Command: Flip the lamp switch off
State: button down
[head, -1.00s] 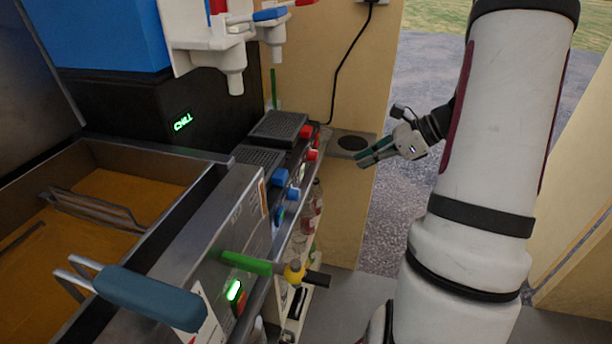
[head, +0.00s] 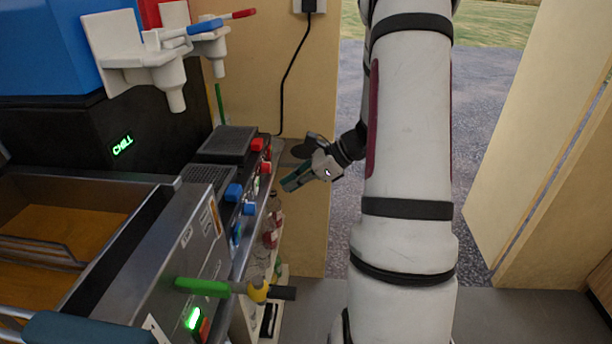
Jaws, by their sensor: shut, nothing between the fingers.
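My gripper (head: 289,184) is shut and empty in the head view. It hangs in the air at the right of the counter, pointing left, by the far row of red and blue knobs. No control is clearly labelled as the lamp switch. A rocker switch (head: 194,318) glows green on the front panel of the fryer, low in the picture, with a red part beside it. My gripper is well apart from this rocker, farther back. I cannot tell whether any knob is the lamp's control.
A green-handled lever (head: 205,286) with a yellow joint sticks out over the fryer front. Blue knobs (head: 234,192) and red knobs (head: 257,144) line the counter edge. The slush machine (head: 150,135) shows CHILL. An open doorway with gravel lies at right.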

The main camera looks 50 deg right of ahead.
aim_at(258, 184)
jog(key=shift+w+a+f, duration=0.1)
jog(key=shift+w+a, duration=0.65)
jog(key=shift+w, duration=0.2)
jog(key=shift+w+a, duration=0.75)
jog(key=shift+w, duration=0.2)
jog(key=shift+w+a+r, duration=0.25)
jog(key=shift+w+a, duration=0.05)
jog(key=shift+w, duration=0.05)
jog(key=shift+r+p, duration=0.75)
jog(key=shift+p, duration=0.05)
jog(key=shift+d, duration=0.1)
